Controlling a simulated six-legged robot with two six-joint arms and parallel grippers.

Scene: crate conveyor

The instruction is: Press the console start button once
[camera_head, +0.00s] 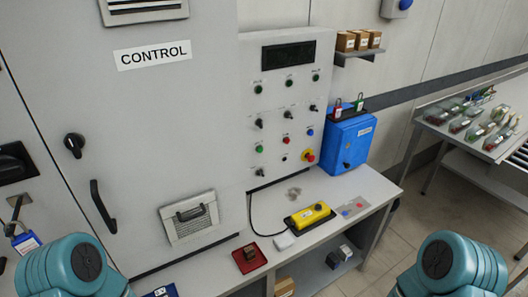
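A grey console panel (270,130) with a dark display (288,55) is mounted right of the cabinet door marked CONTROL (152,54). It carries several small buttons and switches. A green button (259,149) is at its lower left, a red one (286,141) in the middle and a blue one (310,132) at the right. A red button on a yellow base (309,156) is at the lower right. The small labels are too blurred to read, so I cannot tell which is marked start. Teal parts of both my arms show at the bottom corners; neither gripper is in view.
A bench (346,187) below the panel holds a yellow control box (309,215) with a cable and a red tray (249,258). A side table (434,126) stands far right. The space before the panel is clear.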

